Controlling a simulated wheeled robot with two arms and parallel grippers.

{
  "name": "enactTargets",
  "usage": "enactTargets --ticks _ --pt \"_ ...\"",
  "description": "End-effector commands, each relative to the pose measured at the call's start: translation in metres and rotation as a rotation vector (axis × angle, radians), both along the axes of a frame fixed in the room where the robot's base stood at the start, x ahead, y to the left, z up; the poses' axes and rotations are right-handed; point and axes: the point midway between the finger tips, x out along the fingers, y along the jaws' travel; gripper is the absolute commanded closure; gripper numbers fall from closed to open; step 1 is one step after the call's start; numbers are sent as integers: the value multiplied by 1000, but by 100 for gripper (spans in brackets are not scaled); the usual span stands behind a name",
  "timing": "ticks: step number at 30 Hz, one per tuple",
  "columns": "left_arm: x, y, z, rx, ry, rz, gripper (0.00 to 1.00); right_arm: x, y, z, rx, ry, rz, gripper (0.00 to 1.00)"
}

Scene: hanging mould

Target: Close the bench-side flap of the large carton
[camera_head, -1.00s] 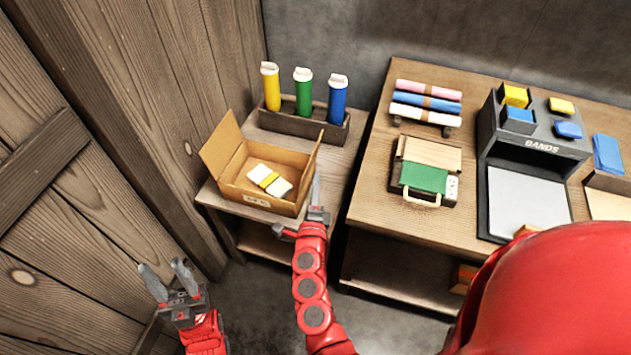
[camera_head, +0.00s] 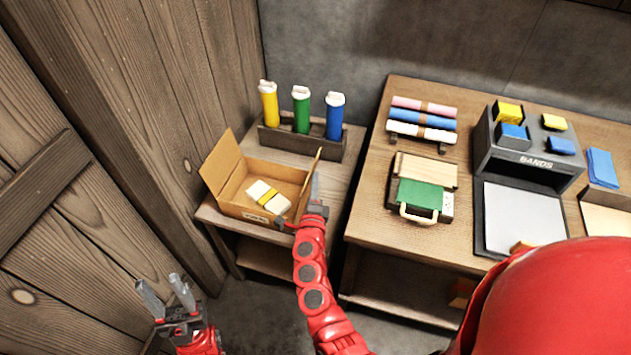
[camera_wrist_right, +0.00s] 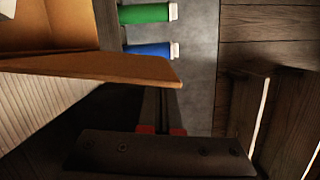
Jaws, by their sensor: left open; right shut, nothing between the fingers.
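The large carton (camera_head: 252,210) sits open on the small table at the left, with a yellow-banded white pack (camera_head: 267,197) inside. Its left flap (camera_head: 221,160) leans outward. Its bench-side flap (camera_head: 308,185) stands up, roughly upright, on the right; it also shows in the right wrist view (camera_wrist_right: 110,67). My right gripper (camera_head: 315,187) is shut and empty, just outside this flap, on the bench side. Whether it touches the flap I cannot tell. My left gripper (camera_head: 166,294) is open and empty, low at the left, away from the carton.
A rack (camera_head: 300,141) with yellow, green and blue tubes stands behind the carton. The workbench (camera_head: 370,215) is to the right, with a narrow gap between it and the small table. A wooden wall (camera_head: 130,110) closes the left side.

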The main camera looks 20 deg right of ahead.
Motion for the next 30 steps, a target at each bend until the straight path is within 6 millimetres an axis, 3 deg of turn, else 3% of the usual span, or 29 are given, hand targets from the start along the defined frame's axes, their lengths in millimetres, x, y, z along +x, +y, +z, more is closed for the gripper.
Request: enactTargets --ticks 17,30 --pt "0 0 24 0 0 0 54 9 11 10 -101 67 -1 100" --pt "0 0 80 0 0 0 54 29 41 16 -393 268 1 100"
